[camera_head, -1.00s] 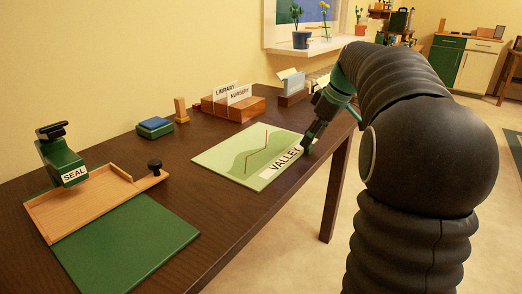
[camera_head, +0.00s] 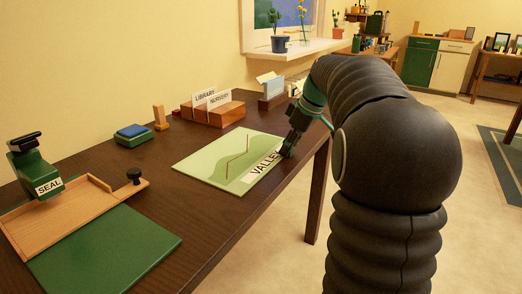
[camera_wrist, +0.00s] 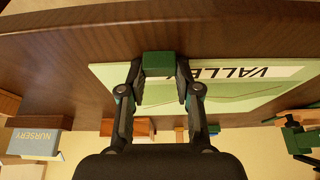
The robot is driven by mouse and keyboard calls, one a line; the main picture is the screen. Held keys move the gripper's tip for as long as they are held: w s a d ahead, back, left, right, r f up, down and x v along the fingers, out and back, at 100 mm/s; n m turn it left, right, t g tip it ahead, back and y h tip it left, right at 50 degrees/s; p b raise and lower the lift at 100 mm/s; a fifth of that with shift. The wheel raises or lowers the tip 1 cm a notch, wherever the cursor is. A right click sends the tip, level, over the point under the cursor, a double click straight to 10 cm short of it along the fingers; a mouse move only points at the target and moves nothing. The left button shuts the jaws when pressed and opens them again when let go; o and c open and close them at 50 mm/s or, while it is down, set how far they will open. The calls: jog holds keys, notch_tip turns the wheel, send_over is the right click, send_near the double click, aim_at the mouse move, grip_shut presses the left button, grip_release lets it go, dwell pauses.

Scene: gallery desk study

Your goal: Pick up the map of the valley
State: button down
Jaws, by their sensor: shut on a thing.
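The map of the valley (camera_head: 215,165) is a pale green sheet with a darker green shape, a reddish line and a white VALLEY label. It appears to lie flat on the dark wooden desk, near its right edge. My gripper (camera_head: 286,152) is at the map's right edge, beside the label. In the wrist view, the map (camera_wrist: 240,94) appears upside down. There, my gripper (camera_wrist: 158,72) is shut around a small dark green block (camera_wrist: 158,63) at the map's edge, which hides part of the label.
On the desk (camera_head: 190,215) are a green SEAL press (camera_head: 32,165), a wooden tray (camera_head: 55,222), a green mat (camera_head: 105,252), a blue-topped pad (camera_head: 133,133) and a wooden card holder (camera_head: 215,116) with LIBRARY and NURSERY cards. Open floor (camera_head: 490,190) lies at the right.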

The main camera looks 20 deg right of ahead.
jog(key=shift+r, duration=0.1)
notch_tip(320, 180, up, 4)
jog(key=shift+r, duration=0.1)
jog(key=s+d+r, duration=0.6)
jog(key=s+d, duration=0.2)
jog(key=shift+d+r+p, duration=0.3)
jog(key=shift+d+p, duration=0.05)
jog(key=shift+p, duration=0.05)
jog(key=shift+a, duration=0.1)
